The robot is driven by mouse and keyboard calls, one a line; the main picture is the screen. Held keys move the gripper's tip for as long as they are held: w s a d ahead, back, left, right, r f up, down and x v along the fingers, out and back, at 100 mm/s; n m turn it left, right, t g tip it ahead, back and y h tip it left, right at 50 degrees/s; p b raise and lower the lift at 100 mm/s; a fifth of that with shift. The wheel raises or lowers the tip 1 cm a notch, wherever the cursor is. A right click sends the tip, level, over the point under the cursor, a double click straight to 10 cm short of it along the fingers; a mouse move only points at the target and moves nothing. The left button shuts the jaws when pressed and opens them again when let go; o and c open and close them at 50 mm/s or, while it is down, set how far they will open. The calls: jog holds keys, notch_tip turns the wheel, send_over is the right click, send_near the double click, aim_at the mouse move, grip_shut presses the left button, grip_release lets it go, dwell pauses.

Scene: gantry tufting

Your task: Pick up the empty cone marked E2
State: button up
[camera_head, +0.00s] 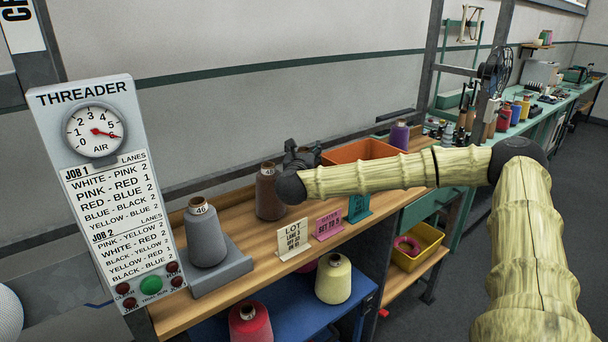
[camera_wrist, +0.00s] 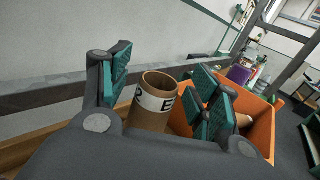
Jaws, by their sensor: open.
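A brown hollow cone (camera_wrist: 155,110) stands upright in the wrist view, with its open top facing up. In the head view my gripper (camera_head: 300,155) is over the back of the wooden bench, and I cannot make out the empty cone there.
An orange bin (camera_head: 352,152) stands right of the gripper, close to the cone. A brown yarn cone (camera_head: 268,194) and a grey one (camera_head: 205,238) stand on the left. Small signs (camera_head: 294,239) line the bench's front. A wall rail (camera_wrist: 50,103) runs behind.

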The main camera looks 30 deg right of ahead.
jog(key=c, duration=1)
jog(key=shift+c, duration=0.2)
